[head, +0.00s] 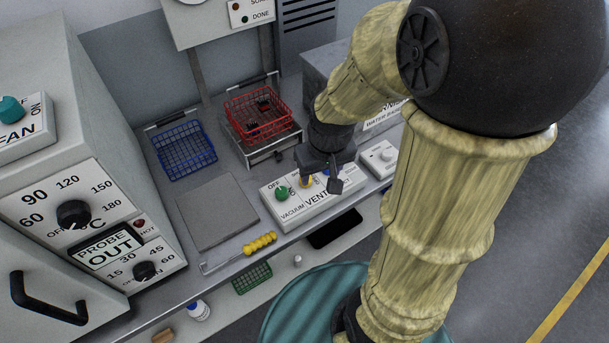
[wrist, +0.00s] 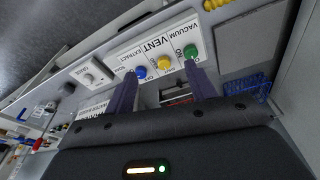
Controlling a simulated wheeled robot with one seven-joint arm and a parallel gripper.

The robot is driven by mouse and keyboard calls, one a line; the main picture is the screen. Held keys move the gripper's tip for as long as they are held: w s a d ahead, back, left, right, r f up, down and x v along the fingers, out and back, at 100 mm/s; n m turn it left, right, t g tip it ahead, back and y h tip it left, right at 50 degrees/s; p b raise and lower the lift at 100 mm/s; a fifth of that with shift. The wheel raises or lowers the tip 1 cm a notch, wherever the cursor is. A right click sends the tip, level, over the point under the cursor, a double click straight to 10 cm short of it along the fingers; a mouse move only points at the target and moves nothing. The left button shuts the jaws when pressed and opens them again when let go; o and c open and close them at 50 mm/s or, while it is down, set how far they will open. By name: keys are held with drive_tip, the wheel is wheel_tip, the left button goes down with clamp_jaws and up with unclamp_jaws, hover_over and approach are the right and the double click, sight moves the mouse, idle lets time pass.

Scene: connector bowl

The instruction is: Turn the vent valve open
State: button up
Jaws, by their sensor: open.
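The white valve panel (head: 291,215) stands on the bench with the words VACUUM, VENT and EXTRACT. Its yellow knob (head: 306,181), in the middle above VENT, is partly covered by my gripper (head: 322,178) in the head view. The yellow knob (wrist: 164,62) shows clearly in the wrist view, ahead of the gap between my fingers (wrist: 163,88). The gripper is open and empty, apart from the knob. A green knob (wrist: 190,53) and a blue knob (wrist: 141,72) flank the yellow one. The yellow knob's exact setting is too small to read.
A red wire basket (head: 258,112) on a stand and a blue wire basket (head: 184,150) are behind the panel. A grey plate (head: 216,211) lies to its left. A white box with a dial (head: 379,158) is to its right.

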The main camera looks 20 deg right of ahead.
drive_tip(key=w+n+g, duration=0.2)
drive_tip(key=w+n, duration=0.3)
drive_tip(key=w, duration=0.7)
drive_tip(key=shift+w, duration=0.15)
drive_tip(key=shift+f, duration=0.15)
wheel_tip(320, 180, down, 17)
drive_tip(key=shift+f+p, duration=0.15)
drive_tip(key=shift+p, duration=0.7)
drive_tip(key=c, duration=1)
